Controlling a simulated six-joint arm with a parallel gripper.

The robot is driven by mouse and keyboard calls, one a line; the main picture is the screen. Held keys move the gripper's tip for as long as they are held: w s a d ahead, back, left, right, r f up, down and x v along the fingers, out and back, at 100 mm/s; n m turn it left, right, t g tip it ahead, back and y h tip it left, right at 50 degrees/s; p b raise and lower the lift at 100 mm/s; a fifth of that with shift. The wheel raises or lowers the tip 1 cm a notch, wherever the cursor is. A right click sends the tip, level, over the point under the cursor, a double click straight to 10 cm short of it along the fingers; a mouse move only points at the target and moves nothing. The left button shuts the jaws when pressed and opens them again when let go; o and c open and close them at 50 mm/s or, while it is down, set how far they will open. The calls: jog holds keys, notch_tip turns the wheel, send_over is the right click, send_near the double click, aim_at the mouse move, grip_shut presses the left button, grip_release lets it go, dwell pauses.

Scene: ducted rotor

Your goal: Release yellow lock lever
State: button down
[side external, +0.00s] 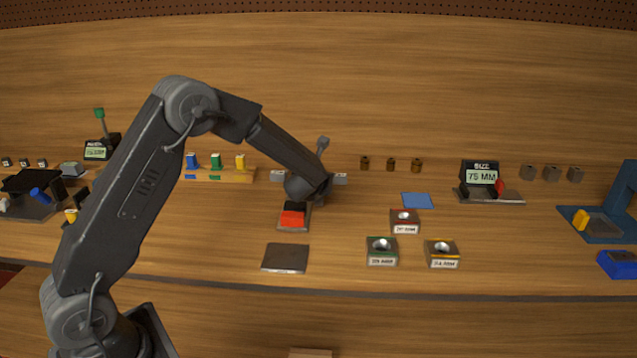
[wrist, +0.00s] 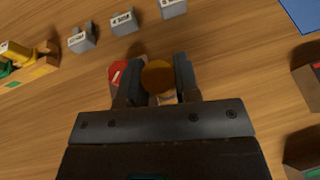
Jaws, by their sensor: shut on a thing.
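Another yellow piece (side external: 71,215) sits by the dark device at the far left, so I cannot tell for certain which is the lever. My gripper (wrist: 158,82) is near the middle of the bench, far from both. It is shut on a brown round-topped piece (wrist: 158,76), which sits between its two fingers. A red part (wrist: 117,72) shows just left of the fingers. My wrist hides the fingertips in the side view.
A grey stand with a red block (side external: 293,216) is just below my wrist. Several labelled grey blocks (wrist: 124,21) stand behind it. A dark flat plate (side external: 286,258) and labelled square holders (side external: 382,251) lie in front. Bare wood lies right of the holders.

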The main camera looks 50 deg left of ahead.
jog(key=shift+w+a+g, duration=0.2)
jog(key=shift+g, duration=0.2)
jog(key=shift+w+h, duration=0.1)
jog(key=shift+h, duration=0.3)
jog(key=c, duration=0.8)
grip_release()
jog(key=shift+c, duration=0.2)
jog(key=v, duration=1.3)
jog(key=shift+s+d+r, duration=0.15)
jog(key=shift+s+r, duration=0.1)
jog(key=shift+r, duration=0.05)
